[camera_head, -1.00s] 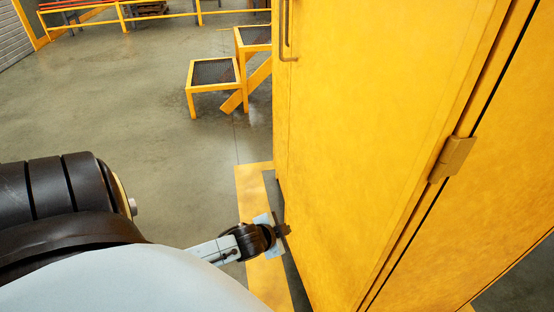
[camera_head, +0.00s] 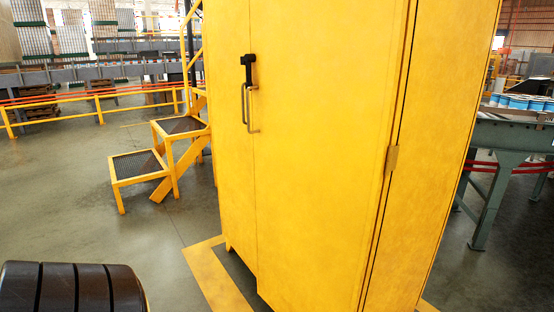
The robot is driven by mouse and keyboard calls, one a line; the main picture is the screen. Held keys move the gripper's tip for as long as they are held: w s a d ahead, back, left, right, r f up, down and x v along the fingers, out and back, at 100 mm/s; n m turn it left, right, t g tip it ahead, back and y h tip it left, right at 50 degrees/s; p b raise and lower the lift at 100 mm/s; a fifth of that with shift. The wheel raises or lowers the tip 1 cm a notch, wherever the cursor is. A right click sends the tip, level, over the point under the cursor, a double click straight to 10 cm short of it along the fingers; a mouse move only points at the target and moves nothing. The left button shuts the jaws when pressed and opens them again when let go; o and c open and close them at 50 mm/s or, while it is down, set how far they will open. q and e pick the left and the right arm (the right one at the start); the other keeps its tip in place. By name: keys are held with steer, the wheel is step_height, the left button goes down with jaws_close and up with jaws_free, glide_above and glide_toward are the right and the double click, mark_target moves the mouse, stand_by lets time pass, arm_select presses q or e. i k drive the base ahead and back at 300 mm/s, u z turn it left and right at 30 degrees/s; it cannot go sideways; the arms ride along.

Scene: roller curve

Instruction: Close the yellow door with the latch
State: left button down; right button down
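A tall yellow cabinet stands in the middle, with its wide yellow door (camera_head: 320,150) facing me. A hinge (camera_head: 391,160) shows at the door's right edge. A metal handle (camera_head: 253,110) and a black latch (camera_head: 248,68) sit near the door's left edge, at the seam with a narrower yellow panel (camera_head: 230,170). The door looks flush or nearly flush with that panel; I cannot tell whether the latch is engaged. Part of my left arm shows at the bottom left, but its gripper is out of view. My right gripper is also out of view.
Yellow steps (camera_head: 140,165) with dark mesh treads stand left of the cabinet. A yellow railing (camera_head: 60,108) runs behind them. A green-grey conveyor stand (camera_head: 492,185) carrying cans (camera_head: 520,101) stands at the right. The grey floor at the left is open.

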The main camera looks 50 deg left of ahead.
mark_target(321, 102)
steer(key=u, duration=1.15)
steer(key=i, duration=1.2)
steer(key=u, duration=0.1)
